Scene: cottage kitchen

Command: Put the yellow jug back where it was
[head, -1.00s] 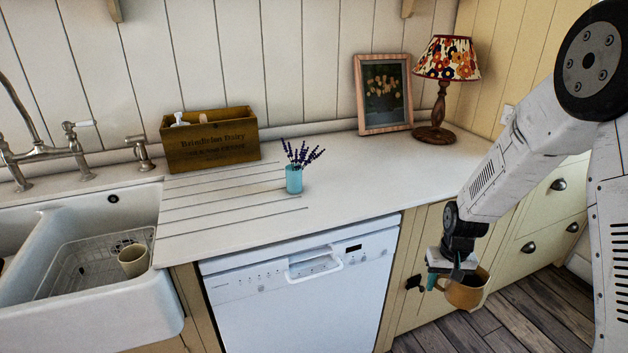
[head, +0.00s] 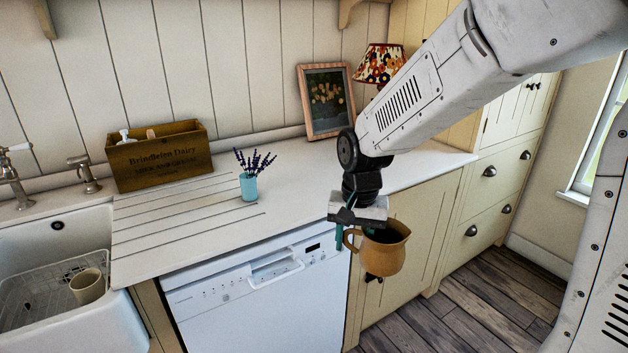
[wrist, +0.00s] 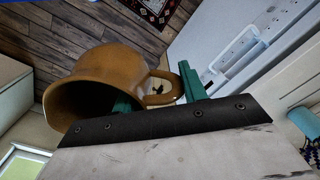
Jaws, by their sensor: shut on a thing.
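The yellow jug (head: 388,250), ochre with a dark inside, hangs in the air in front of the counter's front edge, in the head view. It is about upright, its handle toward the left. My gripper (head: 341,238) is shut on the jug at its handle side. In the wrist view the jug (wrist: 95,82) fills the left part, its mouth toward the lower left. The green fingers of my gripper (wrist: 160,90) are at its handle, one of them partly hidden by the jug.
The white counter (head: 290,190) has free room in the middle. On it stand a blue vase (head: 248,187) with lavender, a wooden box (head: 160,158), a framed picture (head: 327,100) and a lamp (head: 378,64), partly hidden by my arm. A sink (head: 60,240) with a cup is at left.

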